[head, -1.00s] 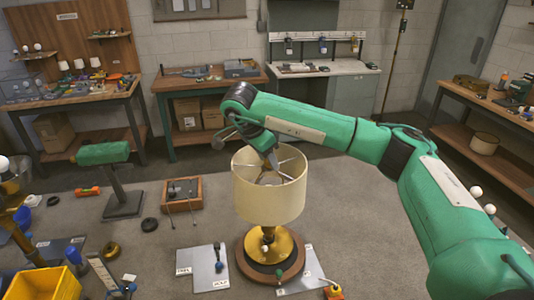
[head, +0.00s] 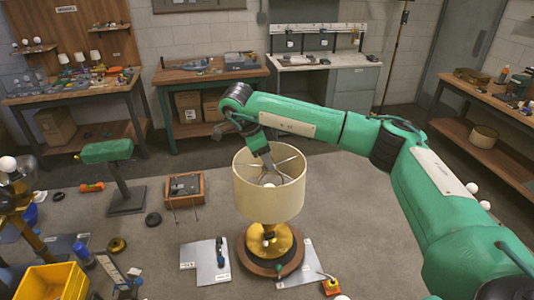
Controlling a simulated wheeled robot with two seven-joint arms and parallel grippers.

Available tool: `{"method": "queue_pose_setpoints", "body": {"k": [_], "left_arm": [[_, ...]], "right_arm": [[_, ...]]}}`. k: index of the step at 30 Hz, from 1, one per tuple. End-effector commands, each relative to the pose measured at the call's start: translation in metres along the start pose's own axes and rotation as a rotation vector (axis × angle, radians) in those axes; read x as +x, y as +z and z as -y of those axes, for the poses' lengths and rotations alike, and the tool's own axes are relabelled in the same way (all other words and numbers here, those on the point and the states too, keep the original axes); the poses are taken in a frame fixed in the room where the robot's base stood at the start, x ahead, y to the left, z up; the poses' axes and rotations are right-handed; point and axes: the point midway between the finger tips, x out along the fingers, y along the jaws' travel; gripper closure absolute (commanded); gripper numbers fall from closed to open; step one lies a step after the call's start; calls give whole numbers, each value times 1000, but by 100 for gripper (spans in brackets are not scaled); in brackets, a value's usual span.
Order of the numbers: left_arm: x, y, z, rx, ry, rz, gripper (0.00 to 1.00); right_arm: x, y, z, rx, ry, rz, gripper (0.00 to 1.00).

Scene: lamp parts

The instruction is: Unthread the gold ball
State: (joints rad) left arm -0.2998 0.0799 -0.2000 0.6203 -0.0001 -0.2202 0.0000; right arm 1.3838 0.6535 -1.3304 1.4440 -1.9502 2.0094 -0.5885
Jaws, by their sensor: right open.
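The lamp stands upright on the grey mat, with a cream shade (head: 269,196) and a round brass and wood base (head: 271,252). My right gripper (head: 269,165) points down into the open top of the shade. Its jaws are open near the centre, where the spokes of the shade's frame meet. A pale rounded thing shows just below the fingers inside the shade. I cannot make out the gold ball clearly; the gripper covers part of the shade's centre. My left gripper is not in view.
A grey plate (head: 205,264) lies left of the lamp base. A wooden tray (head: 184,190) and a green-topped stand (head: 107,152) are farther left, and a yellow bin (head: 48,283) is at the lower left. The mat between tray and lamp is mostly clear.

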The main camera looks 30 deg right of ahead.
Motion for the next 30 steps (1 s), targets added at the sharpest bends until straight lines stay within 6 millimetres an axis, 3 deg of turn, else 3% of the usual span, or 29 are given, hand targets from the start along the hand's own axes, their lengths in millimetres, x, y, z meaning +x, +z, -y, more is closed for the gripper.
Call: {"method": "queue_pose_setpoints", "body": {"k": [17,30], "left_arm": [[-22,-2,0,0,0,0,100],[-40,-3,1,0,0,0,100]], "right_arm": [[-1,-1,2,250,105,-1,57],[1,-2,5,685,287,0,57]]}}
